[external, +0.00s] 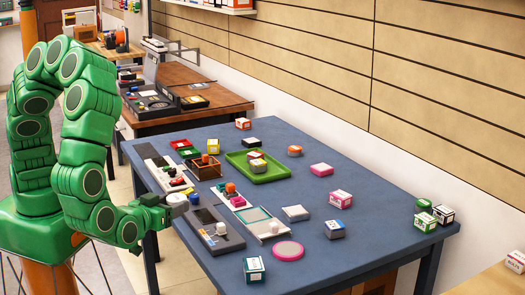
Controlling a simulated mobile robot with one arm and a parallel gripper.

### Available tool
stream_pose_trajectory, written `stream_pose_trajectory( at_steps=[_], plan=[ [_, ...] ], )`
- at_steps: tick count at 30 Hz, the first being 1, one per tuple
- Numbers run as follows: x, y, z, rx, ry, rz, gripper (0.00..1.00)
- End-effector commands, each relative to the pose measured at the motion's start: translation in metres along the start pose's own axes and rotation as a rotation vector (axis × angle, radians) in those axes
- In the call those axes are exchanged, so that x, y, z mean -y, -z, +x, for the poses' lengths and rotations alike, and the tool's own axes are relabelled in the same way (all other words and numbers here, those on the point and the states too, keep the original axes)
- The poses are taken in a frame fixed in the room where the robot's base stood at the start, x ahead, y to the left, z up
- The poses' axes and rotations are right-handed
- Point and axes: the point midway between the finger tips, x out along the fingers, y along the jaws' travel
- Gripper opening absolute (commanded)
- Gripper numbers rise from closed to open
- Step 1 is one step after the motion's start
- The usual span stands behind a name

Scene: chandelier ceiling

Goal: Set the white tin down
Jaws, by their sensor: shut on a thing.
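My gripper (165,207) is at the end of my green arm, at the left long edge of the blue table (330,258). It is shut on a small round white tin (178,199), held just at or above the table's edge. I cannot tell whether the tin touches anything beneath it. The fingers partly hide it.
A blue round thing (194,198) is close to the right of the tin. A grey tray (207,231) with a white knob lies just in front. The table's front middle has bare room.

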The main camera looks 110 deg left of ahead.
Motion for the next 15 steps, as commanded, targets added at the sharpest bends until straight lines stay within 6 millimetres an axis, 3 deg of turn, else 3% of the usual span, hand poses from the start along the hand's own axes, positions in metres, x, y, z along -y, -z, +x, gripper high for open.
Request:
stream_pose_trajectory(
  at_steps=[9,15],
  plan=[
    [-0.003,-0.001,0.001,-0.001,0.0,0.0,0.24],
    [-0.023,-0.009,0.007,-0.004,0.001,-0.002,0.24]
  ],
)
